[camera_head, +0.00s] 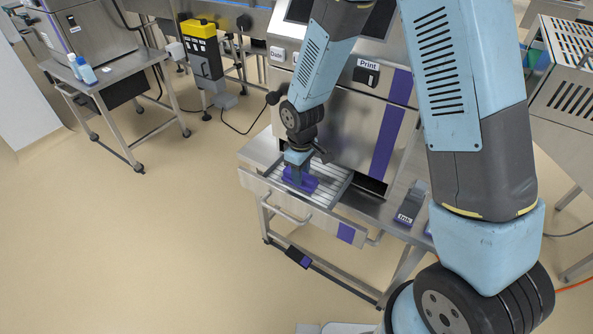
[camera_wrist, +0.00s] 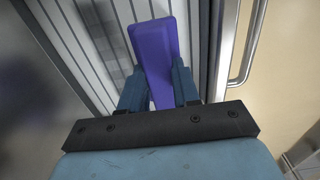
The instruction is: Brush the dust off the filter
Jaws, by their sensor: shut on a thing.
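My gripper (camera_head: 300,178) points down over a pulled-out drawer with a slatted, pale grey filter (camera_head: 332,185) in it. In the wrist view my gripper (camera_wrist: 160,92) is shut on a purple brush (camera_wrist: 153,45), with one finger on each side. The brush also shows in the head view (camera_head: 308,183), low over the slats. I cannot tell whether it touches them. The slats of the filter (camera_wrist: 85,45) fill the upper left of the wrist view. Dust on the filter is too small to tell, and the brush's underside is hidden.
The drawer's handle (camera_head: 290,211) sticks out at the front; it also shows in the wrist view (camera_wrist: 252,45). The machine's steel front with a "Print" switch (camera_head: 367,75) stands behind. An "Ink" box (camera_head: 408,208) is right of the drawer. Open floor (camera_head: 150,230) lies left.

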